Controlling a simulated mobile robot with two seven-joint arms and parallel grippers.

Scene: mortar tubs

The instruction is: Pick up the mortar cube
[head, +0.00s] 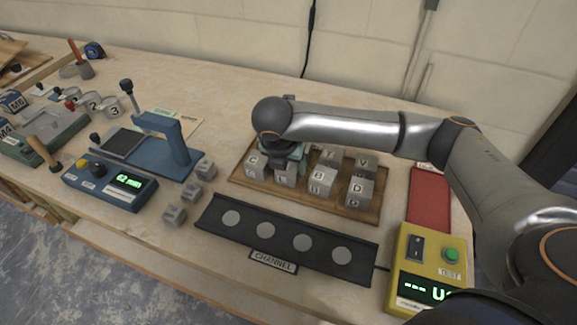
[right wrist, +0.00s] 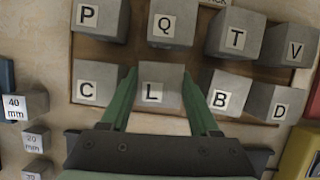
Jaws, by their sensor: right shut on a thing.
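Several grey mortar cubes with letter labels stand in two rows on a wooden tray (head: 238,178). My right gripper (head: 287,158) reaches down over the front row, partly hidden by its own arm in the head view. In the right wrist view its green fingers (right wrist: 158,80) are shut on the cube labelled L (right wrist: 160,98), one on each side. Cube C (right wrist: 97,88) is just left of it and cube B (right wrist: 225,96) just right. Cube L looks level with its neighbours; I cannot tell whether it is clear of the tray. My left gripper is not in view.
A black channel strip (head: 290,238) with several grey discs lies in front of the tray. A yellow test box (head: 428,262) and a red pad (head: 429,195) are at right.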

